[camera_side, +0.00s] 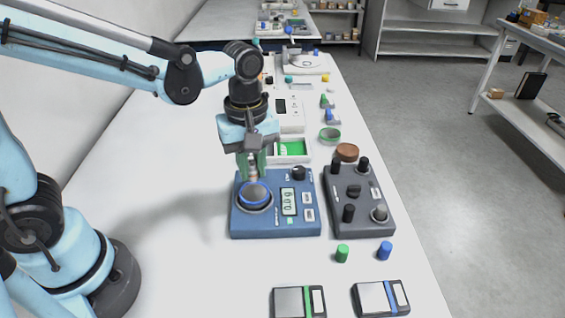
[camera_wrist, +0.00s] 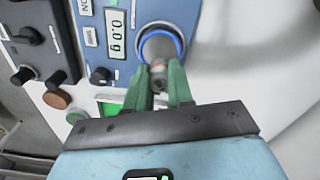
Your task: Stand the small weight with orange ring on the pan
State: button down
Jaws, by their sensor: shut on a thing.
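The small weight with orange ring (camera_wrist: 158,69) is between the green fingers of my gripper (camera_wrist: 160,82), which is shut on it. In the side view my gripper (camera_side: 252,172) points down at the rear edge of the pan, and the weight shows only in part below the fingertips. The round pan with a blue rim (camera_side: 255,196) is on the blue scale (camera_side: 272,226). The pan (camera_wrist: 160,45) is just beyond the weight in the wrist view. The scale's display (camera_wrist: 116,33) reads 0.0 g. I cannot tell the gap between weight and pan.
A dark box with several black knobs (camera_side: 357,215) stands right of the scale. A green weight (camera_side: 342,253) and a blue weight (camera_side: 385,250) stand in front. A green-lined tray (camera_side: 303,151) is behind the scale. The table's left side is clear.

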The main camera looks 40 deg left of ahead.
aim_at(251, 166)
jog(key=shift+f, duration=1.65)
jog(key=c, duration=1)
grip_release()
jog(key=shift+f, duration=0.1)
